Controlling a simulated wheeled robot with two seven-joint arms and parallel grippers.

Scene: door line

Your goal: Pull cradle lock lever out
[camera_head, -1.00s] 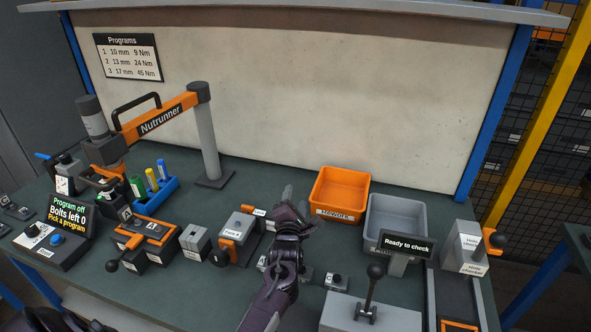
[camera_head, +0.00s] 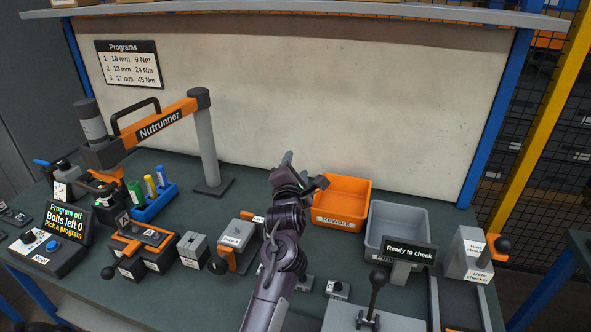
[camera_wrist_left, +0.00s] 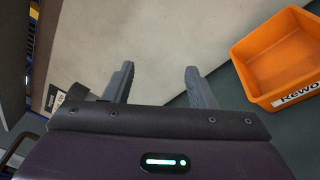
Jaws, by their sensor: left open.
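An orange and dark cradle-like fixture (camera_head: 155,238) stands on the bench at the left, with a ball-ended lever (camera_head: 109,272) at its front left. A grey and orange block (camera_head: 236,240) to its right has another black knob (camera_head: 217,265) at its front. No readable label shows which is the cradle lock lever. My left gripper (camera_head: 301,172) is over the back of the bench, left of the orange bin and away from both levers. Its two fingers stand apart and empty in the left wrist view (camera_wrist_left: 159,70). My right gripper is not in view.
The orange Rework bin (camera_head: 341,219) is close to the right of my left gripper. A grey bin (camera_head: 398,220) and a tall lever (camera_head: 377,280) are further right. The Nutrunner arm and post (camera_head: 207,140) stand at the left behind the fixtures.

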